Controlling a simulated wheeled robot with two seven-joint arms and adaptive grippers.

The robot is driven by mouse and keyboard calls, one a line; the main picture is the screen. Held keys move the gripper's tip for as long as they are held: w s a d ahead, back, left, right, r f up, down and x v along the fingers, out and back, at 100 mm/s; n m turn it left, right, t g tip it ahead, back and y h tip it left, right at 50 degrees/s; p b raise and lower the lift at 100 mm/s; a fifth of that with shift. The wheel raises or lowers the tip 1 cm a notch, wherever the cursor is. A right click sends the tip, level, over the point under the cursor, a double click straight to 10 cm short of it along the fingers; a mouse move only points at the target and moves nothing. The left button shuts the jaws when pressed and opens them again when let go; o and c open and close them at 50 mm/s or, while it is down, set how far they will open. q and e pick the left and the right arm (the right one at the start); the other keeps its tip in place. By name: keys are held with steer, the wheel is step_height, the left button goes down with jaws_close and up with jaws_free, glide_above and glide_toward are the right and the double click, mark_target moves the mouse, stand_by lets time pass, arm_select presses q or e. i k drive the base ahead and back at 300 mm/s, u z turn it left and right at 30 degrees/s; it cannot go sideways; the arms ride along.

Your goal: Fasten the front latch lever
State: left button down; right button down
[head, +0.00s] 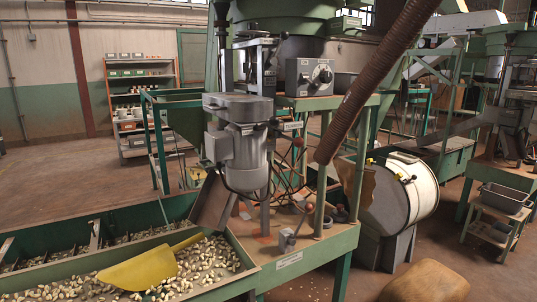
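No latch lever can be picked out with certainty at this size. A white and grey drum (411,199) lies on its side on a grey stand to the right of the green machine table. A small metal fitting (405,179) shows on the drum's upper part, too small to tell whether it is a latch or how it stands. A small grey upright piece (287,241) stands at the front of the green machine table (325,245); its kind is unclear. Neither of my grippers is in view.
A green trough (125,217) with nuts and a yellow scoop (139,270) fills the lower left. A brown hose (373,80) slants down in front of the machine. A sack (424,283) lies at the lower right. Brown floor (465,250) is open between the sack and the right-hand stand.

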mark_target(274, 121)
steer(key=k, duration=0.2)
steer(key=u, duration=0.9)
steer(key=i, duration=1.75)
steer(key=z, duration=0.65)
